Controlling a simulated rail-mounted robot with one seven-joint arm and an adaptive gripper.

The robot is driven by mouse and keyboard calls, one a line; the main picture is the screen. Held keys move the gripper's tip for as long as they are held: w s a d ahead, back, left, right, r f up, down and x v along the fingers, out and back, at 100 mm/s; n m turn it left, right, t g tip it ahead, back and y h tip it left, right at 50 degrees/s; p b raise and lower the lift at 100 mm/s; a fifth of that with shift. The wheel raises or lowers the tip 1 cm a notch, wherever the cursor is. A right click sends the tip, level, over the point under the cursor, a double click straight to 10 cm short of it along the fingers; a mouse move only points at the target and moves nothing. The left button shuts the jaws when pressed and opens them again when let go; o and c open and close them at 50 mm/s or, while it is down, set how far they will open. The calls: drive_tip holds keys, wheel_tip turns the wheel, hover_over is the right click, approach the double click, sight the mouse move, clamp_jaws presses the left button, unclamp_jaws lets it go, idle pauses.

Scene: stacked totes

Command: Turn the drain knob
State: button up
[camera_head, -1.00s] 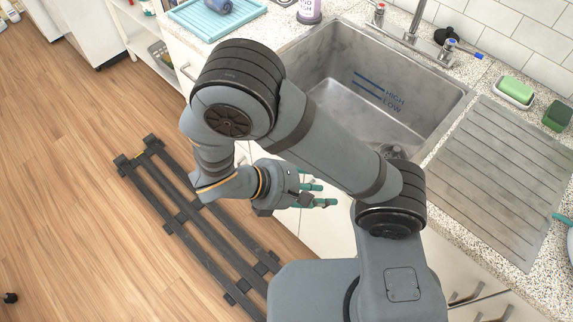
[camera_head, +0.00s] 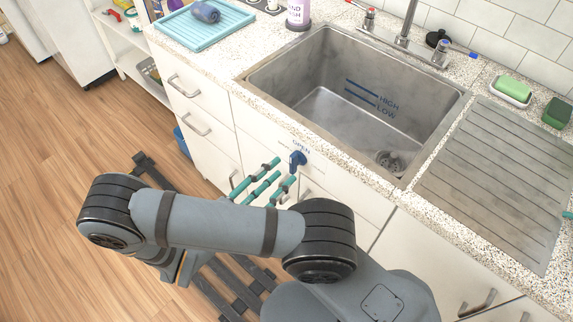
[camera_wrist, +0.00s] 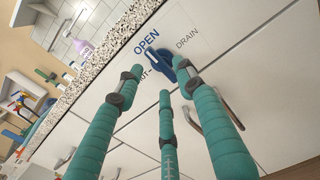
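The blue drain knob (camera_head: 297,158) sits on the white cabinet front below the sink. In the wrist view the knob (camera_wrist: 179,62) has "OPEN" and "DRAIN" printed near it, and a third label is partly hidden. My gripper (camera_head: 281,172) is just in front of and left of the knob in the head view. Its three teal fingers are spread and empty. In the wrist view my gripper (camera_wrist: 160,84) points at the panel, with the right fingertip overlapping the knob's lower edge. I cannot tell whether it touches.
The steel sink (camera_head: 330,100) lies above the knob, with a ribbed drainboard (camera_head: 490,180) at right. Cabinet handles (camera_wrist: 187,124) stick out below the knob. A teal tray (camera_head: 205,28) and a soap bottle (camera_head: 298,14) stand on the counter.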

sight(296, 162)
drive_tip(key=shift+x, duration=1.95)
drive_tip(key=shift+c, duration=0.4)
clamp_jaws()
